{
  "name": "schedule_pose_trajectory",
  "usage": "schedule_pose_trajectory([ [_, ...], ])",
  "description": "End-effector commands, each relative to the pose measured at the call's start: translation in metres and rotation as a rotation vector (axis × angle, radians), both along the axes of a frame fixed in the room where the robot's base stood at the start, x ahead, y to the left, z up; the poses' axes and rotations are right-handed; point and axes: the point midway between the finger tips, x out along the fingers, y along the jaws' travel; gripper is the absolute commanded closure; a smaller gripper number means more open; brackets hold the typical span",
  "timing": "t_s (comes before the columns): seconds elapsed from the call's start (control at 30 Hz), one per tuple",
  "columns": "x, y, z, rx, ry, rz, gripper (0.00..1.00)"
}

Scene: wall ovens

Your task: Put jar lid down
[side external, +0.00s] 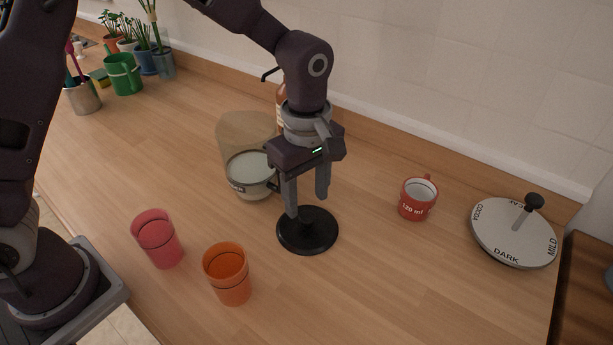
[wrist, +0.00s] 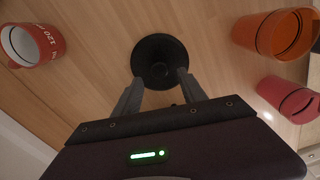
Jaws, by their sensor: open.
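The jar lid (side external: 308,236) is a round black disc lying flat on the wooden counter. It also shows in the wrist view (wrist: 160,52), with a raised round centre. My gripper (side external: 306,206) is open and points down over the lid, one finger toward each side. In the wrist view the fingertips (wrist: 159,78) are apart at the lid's near edge. Nothing is seen held between them. I cannot tell whether a finger touches the lid. A clear container, perhaps the jar (side external: 238,130), stands behind and left of my gripper, partly hidden by it.
A pale cup with a dark rim (side external: 247,172) is by the clear container. Pink (side external: 158,245) and orange (side external: 229,278) cups stand front left. A red mug (side external: 416,203) and a round dial (side external: 512,232) are right. Potted plants (side external: 144,57) stand back left. The front middle counter is clear.

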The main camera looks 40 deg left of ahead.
Motion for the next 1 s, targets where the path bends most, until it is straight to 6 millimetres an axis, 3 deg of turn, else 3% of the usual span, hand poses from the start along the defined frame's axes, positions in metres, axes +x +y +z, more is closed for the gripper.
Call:
schedule_pose_trajectory([
  [0.1,0.001,-0.001,0.034,-0.003,-0.006,-0.002,0.51],
  [0.23,0.001,0.0,0.062,-0.001,-0.004,-0.001,0.51],
  [0.4,0.0,0.0,0.077,0.0,0.0,-0.001,0.51],
  [0.57,-0.001,0.0,0.079,0.0,0.0,-0.002,0.51],
  [0.67,-0.006,0.01,0.092,-0.012,-0.021,-0.05,0.51],
  [0.77,-0.031,0.041,0.129,-0.033,-0.096,-0.227,0.51],
  [0.87,-0.078,0.08,0.163,-0.017,-0.208,-0.499,0.51],
  [1.0,-0.151,0.12,0.176,0.107,-0.351,-0.892,0.51],
])
